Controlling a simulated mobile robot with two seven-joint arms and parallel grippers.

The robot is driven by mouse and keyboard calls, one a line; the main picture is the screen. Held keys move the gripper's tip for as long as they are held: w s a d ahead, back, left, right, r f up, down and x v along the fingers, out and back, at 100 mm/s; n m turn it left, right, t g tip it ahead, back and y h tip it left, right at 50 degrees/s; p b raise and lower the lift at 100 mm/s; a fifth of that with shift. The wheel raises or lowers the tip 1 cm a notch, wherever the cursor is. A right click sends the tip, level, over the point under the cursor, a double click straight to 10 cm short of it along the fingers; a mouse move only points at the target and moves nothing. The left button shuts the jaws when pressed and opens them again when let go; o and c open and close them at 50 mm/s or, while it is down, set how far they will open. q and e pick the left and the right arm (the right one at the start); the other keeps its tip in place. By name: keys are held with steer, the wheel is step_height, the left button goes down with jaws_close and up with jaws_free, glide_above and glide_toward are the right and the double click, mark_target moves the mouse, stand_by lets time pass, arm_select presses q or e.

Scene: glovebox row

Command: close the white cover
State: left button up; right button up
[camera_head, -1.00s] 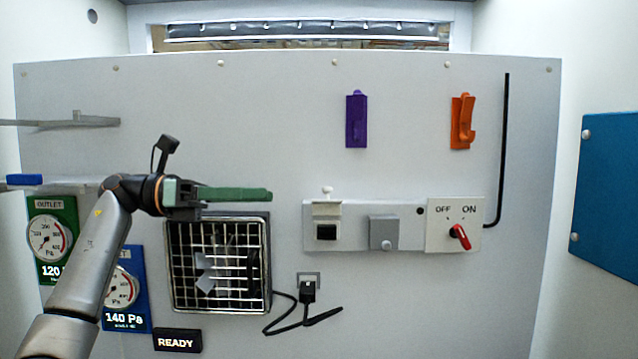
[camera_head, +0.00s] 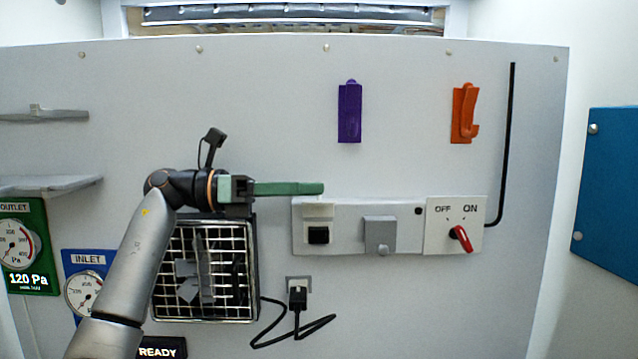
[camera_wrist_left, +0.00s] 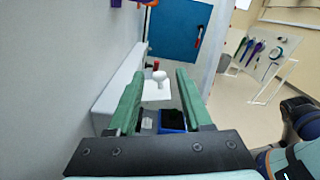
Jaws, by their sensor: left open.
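The white cover (camera_head: 319,210) is on the left end of the grey wall panel, raised above a black square switch (camera_head: 318,235). In the left wrist view, the white cover (camera_wrist_left: 154,91) with its round knob (camera_wrist_left: 160,77) shows between and beyond my finger ends. My left gripper (camera_head: 320,188) has long green fingers reaching right, with tips just above the cover. The fingers are apart and empty, and no contact with the knob shows. In the head view the fingers hide the knob. My right gripper is out of view.
To the right on the panel are a grey cover (camera_head: 380,230) and a red OFF/ON knob (camera_head: 459,236). A wire grille (camera_head: 205,275) is below my left wrist. A plug with a black cable (camera_head: 297,297) hangs below. Purple (camera_head: 349,112) and orange (camera_head: 465,113) hooks are above.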

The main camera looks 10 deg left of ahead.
arm_select(q)
steer(key=shift+w+d, duration=0.25)
steer(key=shift+d, duration=0.9)
jaws_close()
